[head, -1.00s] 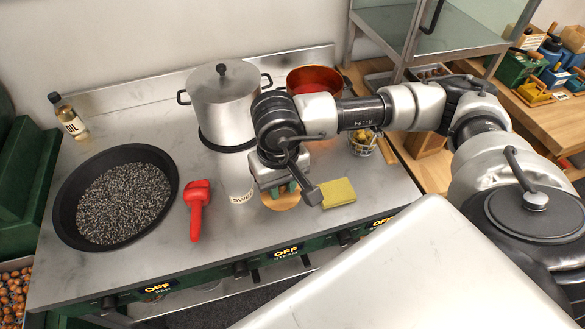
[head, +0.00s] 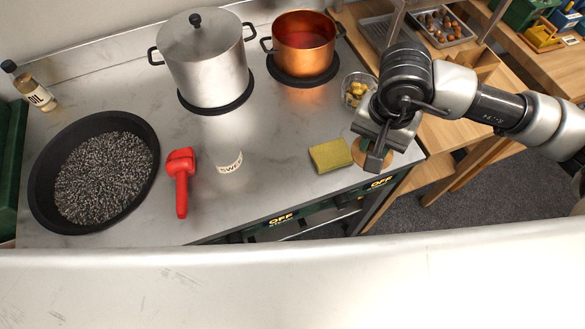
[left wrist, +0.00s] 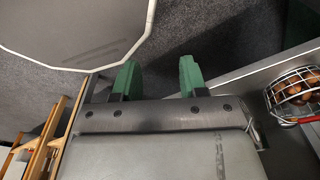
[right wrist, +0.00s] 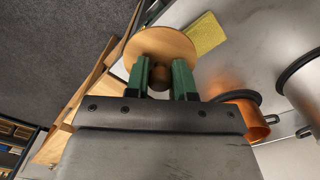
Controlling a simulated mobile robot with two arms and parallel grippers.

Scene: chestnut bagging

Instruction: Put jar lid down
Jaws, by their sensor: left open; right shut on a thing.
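The jar lid (right wrist: 160,40) is a round wooden disc with a knob. My right gripper (right wrist: 160,75) is shut on its knob in the right wrist view. In the head view the lid (head: 359,154) shows partly beneath my right gripper (head: 374,160), near the stove top's right front edge and right of the yellow sponge (head: 330,155). I cannot tell whether it touches the surface. My left gripper (left wrist: 160,78) is open and empty over dark floor in the left wrist view.
A steel pot (head: 208,70), a copper pot (head: 305,45) and a small bowl (head: 358,85) stand behind.

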